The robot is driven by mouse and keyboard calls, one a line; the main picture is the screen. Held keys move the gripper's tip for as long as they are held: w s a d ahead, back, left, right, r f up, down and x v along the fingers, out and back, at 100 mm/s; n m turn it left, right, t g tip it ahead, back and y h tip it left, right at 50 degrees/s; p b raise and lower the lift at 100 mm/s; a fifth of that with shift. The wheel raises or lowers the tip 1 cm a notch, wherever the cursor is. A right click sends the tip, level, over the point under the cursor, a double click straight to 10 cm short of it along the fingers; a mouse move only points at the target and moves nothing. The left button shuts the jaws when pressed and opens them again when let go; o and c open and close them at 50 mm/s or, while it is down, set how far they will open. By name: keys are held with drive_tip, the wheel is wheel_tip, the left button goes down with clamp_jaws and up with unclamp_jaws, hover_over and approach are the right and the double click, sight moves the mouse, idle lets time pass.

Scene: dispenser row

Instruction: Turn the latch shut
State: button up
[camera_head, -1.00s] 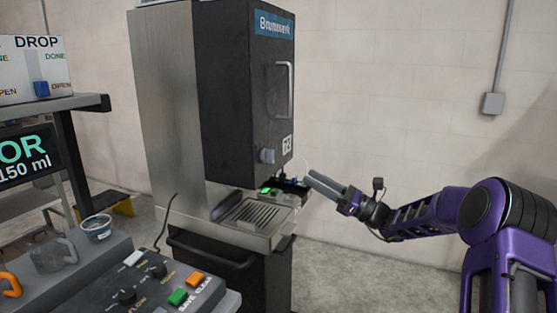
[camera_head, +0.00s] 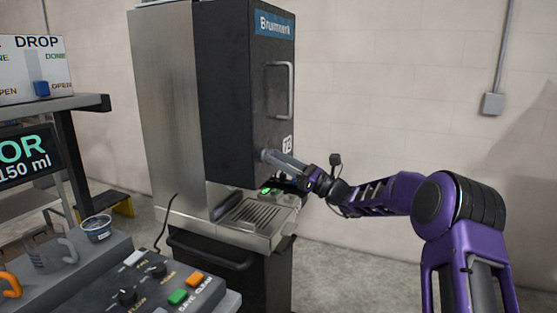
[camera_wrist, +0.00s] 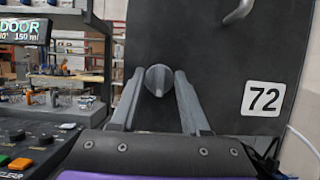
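The latch is a round grey knob (camera_wrist: 159,80) with a raised ridge, low on the dark door (camera_wrist: 205,45) of the dispenser. In the wrist view the ridge stands about upright. My gripper (camera_wrist: 160,88) is open, with one finger on each side of the knob. I cannot tell whether the fingers touch it. In the head view my gripper (camera_head: 274,158) reaches the lower front of the door (camera_head: 245,80) from the right, and its fingers largely cover the knob (camera_head: 264,155). The door looks closed against the cabinet.
A door handle (camera_head: 290,90) stands out above the latch. A drip tray (camera_head: 258,216) juts out below it. A control panel (camera_head: 165,285) with knobs and buttons, a cup (camera_head: 97,228) and a shelf are at the left.

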clamp_jaws()
drive_tip(key=shift+f+n+g, duration=0.1)
drive_tip(key=shift+n+g, duration=0.3)
drive_tip(key=shift+n, duration=0.2)
drive_tip(key=n+g+h, duration=0.1)
drive_tip(key=n+g, duration=0.1)
drive_tip(key=n, duration=0.5)
drive_tip(key=n+g+h+p, duration=0.1)
drive_tip(key=n+g, duration=0.2)
drive_tip(key=n, duration=0.4)
drive_tip(key=n+g+h, duration=0.1)
drive_tip(key=n+g, duration=0.2)
drive_tip(key=n, duration=0.4)
drive_tip(key=shift+w+r, duration=0.1)
drive_tip(key=shift+r, duration=0.15)
drive_tip(key=shift+o, duration=0.3)
unclamp_jaws()
